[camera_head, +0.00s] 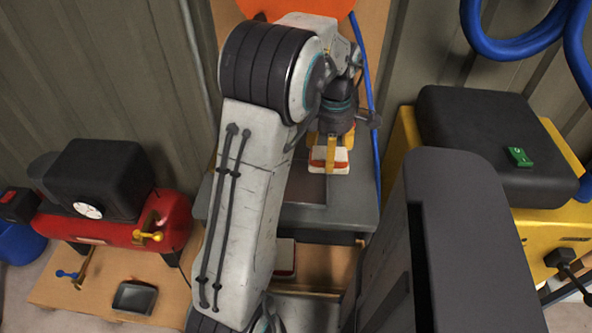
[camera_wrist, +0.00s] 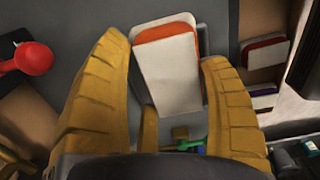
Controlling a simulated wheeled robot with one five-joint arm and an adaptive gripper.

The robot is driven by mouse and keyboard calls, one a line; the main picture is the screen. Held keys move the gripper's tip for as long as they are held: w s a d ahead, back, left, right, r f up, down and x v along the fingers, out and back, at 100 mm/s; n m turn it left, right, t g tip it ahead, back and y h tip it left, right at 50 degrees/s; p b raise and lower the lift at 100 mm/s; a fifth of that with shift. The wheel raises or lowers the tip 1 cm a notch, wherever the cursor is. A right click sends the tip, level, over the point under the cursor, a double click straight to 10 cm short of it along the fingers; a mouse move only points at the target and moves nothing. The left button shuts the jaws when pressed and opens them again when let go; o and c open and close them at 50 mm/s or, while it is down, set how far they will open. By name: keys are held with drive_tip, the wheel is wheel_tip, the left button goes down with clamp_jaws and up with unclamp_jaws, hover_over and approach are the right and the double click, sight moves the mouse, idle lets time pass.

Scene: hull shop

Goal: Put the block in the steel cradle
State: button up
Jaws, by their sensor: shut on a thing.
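I cannot pick out the steel cradle for certain in either view. My arm hides part of the bench.
A red compressor (camera_head: 120,222) stands left and a yellow machine (camera_head: 550,222) with a black top stands right. Another white and red piece (camera_head: 285,258) lies on the shelf below the bench. In the wrist view, a red round knob (camera_wrist: 35,58) is at left.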

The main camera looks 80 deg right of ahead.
drive_tip(key=p, duration=0.3)
hover_over(296, 179)
wheel_tip(296, 179, down, 5)
drive_tip(key=shift+s+r, duration=0.1)
drive_tip(key=shift+r, duration=0.1)
drive_tip(key=shift+f, duration=2.1)
drive_tip(key=shift+f+b, duration=0.15)
drive_tip(key=shift+b, duration=0.15)
drive_tip(key=o, duration=1.2)
wheel_tip(296, 179, up, 12)
drive_tip(key=shift+p, duration=0.45)
drive_tip(key=shift+a+r, duration=0.1)
drive_tip(key=shift+r, duration=0.1)
